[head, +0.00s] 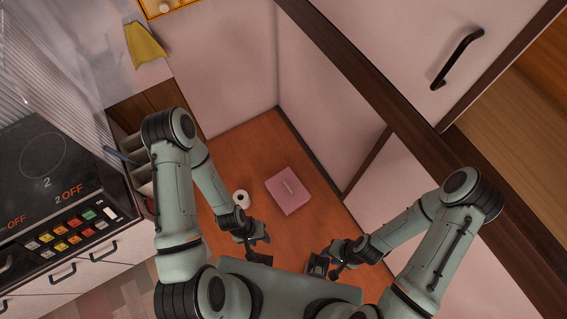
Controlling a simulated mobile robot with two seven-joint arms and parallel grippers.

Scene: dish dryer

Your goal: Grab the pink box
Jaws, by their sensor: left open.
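The pink box (288,190) lies flat on an orange-brown wooden surface, with a small pale label on its top. It sits in the middle of the head view, near the pale wall panel. My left gripper (262,239) is open and empty, below and a little left of the box in the picture, apart from it. My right gripper (322,266) is further below and to the right of the box, also apart from it. Its fingers are small and dark, so I cannot tell whether they are open. Nothing covers the box.
A white roll-like object (241,198) stands just left of the box, close to my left arm. A stove (45,165) with a control panel is at the left. Pale panels and a dark wooden beam (365,75) bound the right. The surface above the box is clear.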

